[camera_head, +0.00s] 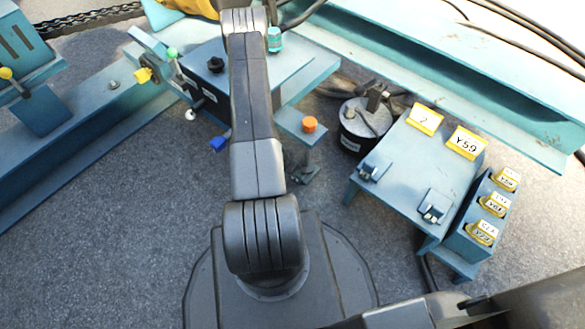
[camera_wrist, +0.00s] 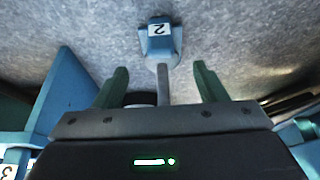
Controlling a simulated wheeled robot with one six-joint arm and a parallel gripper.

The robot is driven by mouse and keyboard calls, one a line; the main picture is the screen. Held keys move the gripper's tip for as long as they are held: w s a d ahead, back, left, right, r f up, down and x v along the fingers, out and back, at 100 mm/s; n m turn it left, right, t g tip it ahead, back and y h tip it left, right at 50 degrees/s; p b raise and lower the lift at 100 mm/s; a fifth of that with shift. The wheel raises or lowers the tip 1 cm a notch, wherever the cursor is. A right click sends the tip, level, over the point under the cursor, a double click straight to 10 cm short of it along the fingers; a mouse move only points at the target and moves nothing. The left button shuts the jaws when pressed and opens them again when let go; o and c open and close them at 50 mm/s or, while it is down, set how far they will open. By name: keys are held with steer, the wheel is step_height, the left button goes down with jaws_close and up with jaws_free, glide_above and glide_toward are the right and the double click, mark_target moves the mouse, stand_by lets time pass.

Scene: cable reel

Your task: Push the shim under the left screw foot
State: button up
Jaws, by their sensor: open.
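My gripper (camera_wrist: 160,68) shows in the wrist view, its two green fingers wide apart. A blue block tagged 2 (camera_wrist: 158,46) lies on the grey floor just beyond the fingertips. A thin grey bar (camera_wrist: 163,88) runs from it back between the fingers, touching neither. I cannot tell whether this is the shim. In the head view, an orange-capped screw foot (camera_head: 309,125) stands at the front corner of the blue bench (camera_head: 300,73), its lower end near the floor. My arm covers part of the bench, and no left screw foot can be made out. My gripper is outside the head view.
A blue table (camera_head: 395,170) with yellow tags stands at the right, beside a row of tagged boxes (camera_head: 478,235). A blue upright (camera_wrist: 62,92) is close left of my gripper. Floor at lower left (camera_head: 110,240) is clear.

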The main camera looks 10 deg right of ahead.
steer(key=shift+p+v, duration=0.3)
steer(key=shift+v, duration=1.4)
steer(key=b+x, duration=0.4)
steer(key=x, duration=1)
steer(key=shift+s+a+b, duration=0.1)
steer(key=shift+b, duration=0.3)
steer(key=shift+r, duration=0.1)
